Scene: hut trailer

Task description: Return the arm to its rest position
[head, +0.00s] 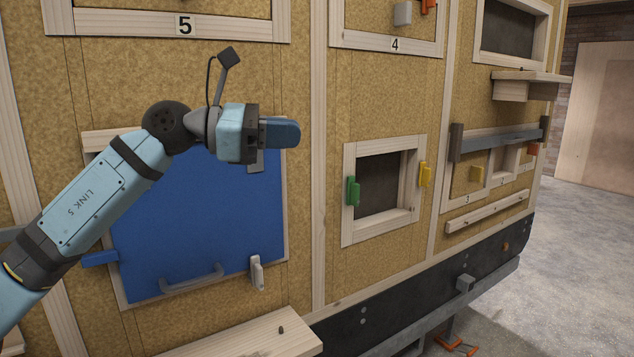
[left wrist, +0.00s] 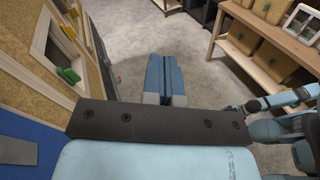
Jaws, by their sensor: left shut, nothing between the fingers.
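My left arm (head: 95,200) comes in from the left in the head view, raised in front of the trailer wall. My left gripper (head: 283,132) points to the right, over the upper right part of a blue panel (head: 190,230). Its fingers are together and hold nothing. In the left wrist view the two blue fingers (left wrist: 166,75) lie side by side with the floor behind them. My right gripper cannot be made out in either view.
The trailer wall has a framed opening with a green block (head: 352,191) and a yellow block (head: 425,175). A wooden shelf (head: 245,335) juts out below the blue panel. A wooden table (left wrist: 270,40) stands across the floor. Open floor (head: 575,240) lies at the right.

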